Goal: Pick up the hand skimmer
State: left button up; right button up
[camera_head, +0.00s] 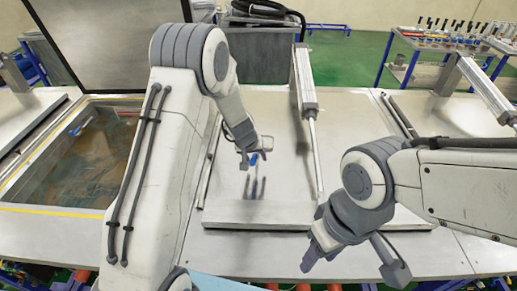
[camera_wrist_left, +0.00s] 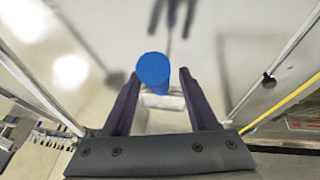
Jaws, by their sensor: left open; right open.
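The hand skimmer seems to be the object with a blue end (camera_head: 253,159) just below my left gripper (camera_head: 250,152) in the head view, over the closed metal lid. In the left wrist view its round blue end (camera_wrist_left: 153,68) shows nearly end-on between the two dark fingers of my left gripper (camera_wrist_left: 159,76). A pale part lies behind the blue end. The fingers are open, with gaps visible on both sides. The rest of the skimmer is hidden or too small to make out. My right gripper (camera_head: 352,262) is open and empty over the front right.
The shiny closed lid (camera_head: 285,140) mirrors the gripper and has a pneumatic cylinder (camera_head: 305,85) along its right side. An open tank (camera_head: 60,165) of murky liquid lies at left, with a raised dark lid (camera_head: 110,40) behind it. A rack table (camera_head: 450,45) stands at the back right.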

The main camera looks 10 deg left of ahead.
pick_arm(q)
jog(key=shift+r, duration=0.1)
grip_shut()
